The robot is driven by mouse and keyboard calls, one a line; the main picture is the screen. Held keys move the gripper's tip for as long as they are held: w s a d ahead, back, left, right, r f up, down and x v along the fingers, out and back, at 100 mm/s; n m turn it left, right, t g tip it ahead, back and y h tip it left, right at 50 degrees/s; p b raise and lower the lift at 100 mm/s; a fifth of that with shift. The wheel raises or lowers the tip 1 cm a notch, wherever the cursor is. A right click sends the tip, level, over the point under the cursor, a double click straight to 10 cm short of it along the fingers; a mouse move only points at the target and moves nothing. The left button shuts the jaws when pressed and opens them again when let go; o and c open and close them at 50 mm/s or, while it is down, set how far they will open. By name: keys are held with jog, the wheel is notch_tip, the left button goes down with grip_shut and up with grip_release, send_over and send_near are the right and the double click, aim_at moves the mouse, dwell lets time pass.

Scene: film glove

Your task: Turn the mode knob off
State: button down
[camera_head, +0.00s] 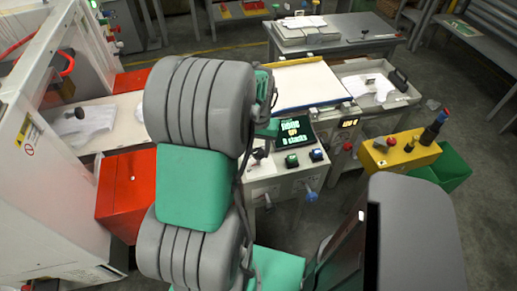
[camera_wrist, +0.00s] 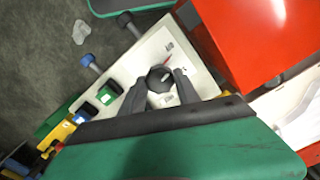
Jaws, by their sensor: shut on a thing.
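The mode knob (camera_wrist: 160,77) is a round dark knob with a pale pointer mark on a white control panel (camera_wrist: 146,50). In the wrist view my gripper (camera_wrist: 161,83) has one dark finger on each side of it and is shut on it. The pointer slants up to the right in that view. In the head view the panel (camera_head: 262,178) is beside my arm, and the knob and fingertips are small and partly hidden there.
A green button (camera_head: 291,160) and a blue button (camera_head: 316,155) sit right of the knob, under a dark display (camera_head: 296,132). A blue-tipped lever (camera_head: 311,196) sticks out of the panel front. A red box (camera_wrist: 262,40) stands close by. A yellow box (camera_head: 400,152) is farther right.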

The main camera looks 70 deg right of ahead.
aim_at(259, 151)
jog(key=c, duration=0.9)
grip_release()
notch_tip(259, 151, up, 8)
jog(key=shift+f, duration=0.1)
